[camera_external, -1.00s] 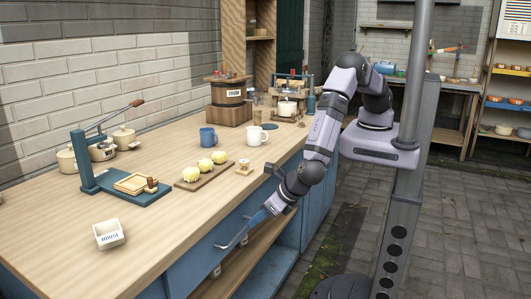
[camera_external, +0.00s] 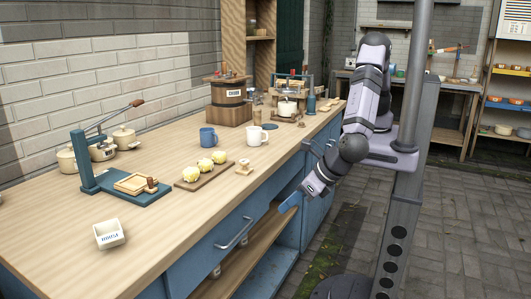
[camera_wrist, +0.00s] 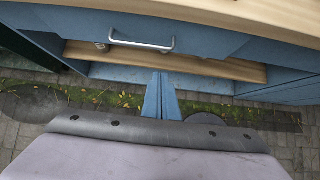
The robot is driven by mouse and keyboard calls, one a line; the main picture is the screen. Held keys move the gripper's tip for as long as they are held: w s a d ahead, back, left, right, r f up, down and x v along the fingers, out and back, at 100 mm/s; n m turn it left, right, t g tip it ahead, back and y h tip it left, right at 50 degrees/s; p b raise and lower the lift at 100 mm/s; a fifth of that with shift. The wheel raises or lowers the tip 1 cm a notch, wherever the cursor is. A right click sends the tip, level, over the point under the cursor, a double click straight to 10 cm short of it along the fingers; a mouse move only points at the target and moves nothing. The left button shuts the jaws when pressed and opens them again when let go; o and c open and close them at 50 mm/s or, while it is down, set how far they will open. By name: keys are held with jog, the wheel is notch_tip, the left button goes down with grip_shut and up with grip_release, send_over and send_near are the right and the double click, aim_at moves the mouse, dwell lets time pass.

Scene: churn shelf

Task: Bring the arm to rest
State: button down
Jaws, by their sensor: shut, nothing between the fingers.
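My gripper (camera_external: 290,203) is shut and empty. In the external view its blue fingers point down and left, in front of the blue counter's open shelf and clear of the counter edge. In the wrist view the shut fingers (camera_wrist: 161,97) stand together at the middle, with nothing between them. Below them in that view is the grey wrist housing. My arm is folded beside its column, to the right of the counter.
The wooden counter (camera_external: 120,245) carries a blue press (camera_external: 120,195), a white box (camera_external: 109,234), yellow lumps on a board (camera_external: 205,173), and two mugs. A drawer handle (camera_external: 235,234) sticks out on the counter front. The paved floor at the right is free.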

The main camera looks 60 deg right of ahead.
jog(key=shift+s+r, duration=0.15)
jog(key=shift+r, duration=0.05)
jog(key=w+d+r+m+g+h+p, duration=0.15)
jog(key=w+d+m, duration=0.3)
jog(key=d, duration=0.45)
jog(key=w+d+r+m+g+h, duration=0.1)
jog(key=w+d+r+m+g, duration=0.1)
jog(key=w+d+m, duration=0.45)
jog(key=w+d+r+m+g+h, duration=0.1)
jog(key=w+d+m+g+h, duration=0.15)
jog(key=d, duration=0.75)
jog(key=s+d+r+m+g+y, duration=0.1)
jog(key=s+d+m+y, duration=0.1)
jog(key=d+m, duration=0.7)
jog(key=s+d+r+m+y+p, duration=0.1)
jog(key=s+d+r+m+y, duration=0.1)
jog(key=d+m, duration=0.8)
jog(key=s+m+y, duration=0.1)
jog(key=s+m, duration=0.1)
jog(key=m, duration=0.1)
jog(key=shift+d+r+g, duration=0.3)
jog(key=shift+g, duration=0.1)
